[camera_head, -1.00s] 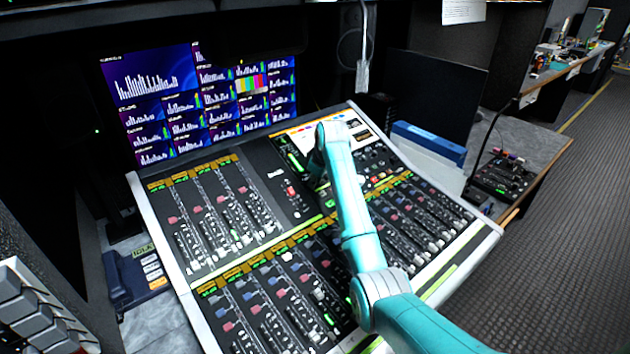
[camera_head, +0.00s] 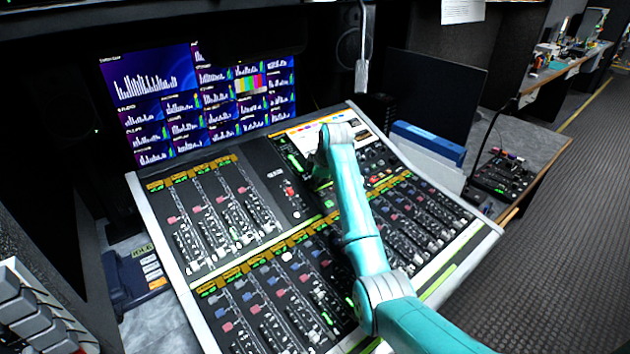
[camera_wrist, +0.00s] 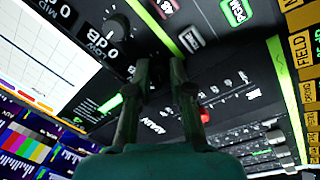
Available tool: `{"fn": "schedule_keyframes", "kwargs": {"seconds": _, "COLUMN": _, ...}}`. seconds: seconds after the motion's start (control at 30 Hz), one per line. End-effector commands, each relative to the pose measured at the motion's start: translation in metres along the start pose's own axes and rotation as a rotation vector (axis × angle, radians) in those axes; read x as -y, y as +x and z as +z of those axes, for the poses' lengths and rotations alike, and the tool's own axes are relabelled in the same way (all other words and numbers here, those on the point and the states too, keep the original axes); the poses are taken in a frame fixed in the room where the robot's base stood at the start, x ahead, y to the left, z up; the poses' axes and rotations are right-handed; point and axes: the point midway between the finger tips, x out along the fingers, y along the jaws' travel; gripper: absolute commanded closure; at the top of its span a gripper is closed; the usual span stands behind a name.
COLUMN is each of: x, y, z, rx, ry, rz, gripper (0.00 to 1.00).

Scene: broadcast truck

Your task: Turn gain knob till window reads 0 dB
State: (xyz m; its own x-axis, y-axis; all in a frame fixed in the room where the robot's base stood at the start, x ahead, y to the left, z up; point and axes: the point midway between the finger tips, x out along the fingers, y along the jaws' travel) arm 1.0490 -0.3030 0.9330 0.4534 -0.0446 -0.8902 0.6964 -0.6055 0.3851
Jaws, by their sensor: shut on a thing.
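The mixing console (camera_head: 134,188) fills the middle of the head view, with my arm reaching over its upper centre. My gripper (camera_wrist: 160,66) shows in the wrist view with its two dark fingers down at the panel. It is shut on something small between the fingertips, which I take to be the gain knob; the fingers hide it. In the head view my gripper is mostly hidden behind my wrist. I cannot tell whether this is the gain window.
A bright screen (camera_wrist: 30,55) lies left of the fingers. A red fader cap (camera_wrist: 204,115) and a green PGM button (camera_wrist: 236,11) are to the right. Monitors (camera_head: 150,85) stand behind the console. A blue binder (camera_head: 428,137) lies at its right.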

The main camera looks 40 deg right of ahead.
Motion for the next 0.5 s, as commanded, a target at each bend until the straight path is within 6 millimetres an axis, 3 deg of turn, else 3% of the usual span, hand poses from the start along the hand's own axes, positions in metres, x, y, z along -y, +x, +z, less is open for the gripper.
{"fn": "schedule_keyframes", "kwargs": {"seconds": 0.37, "x": 0.0001, "y": 0.0, "z": -0.0004, "rx": -0.001, "ry": -0.005, "rz": 0.0, "gripper": 1.0}}
{"fn": "schedule_keyframes", "kwargs": {"seconds": 0.4, "x": 0.0001, "y": 0.0, "z": -0.0004, "rx": -0.001, "ry": -0.005, "rz": 0.0, "gripper": 0.77}}
{"fn": "schedule_keyframes", "kwargs": {"seconds": 0.5, "x": 0.0001, "y": 0.0, "z": -0.0003, "rx": -0.001, "ry": -0.004, "rz": 0.0, "gripper": 0.54}}
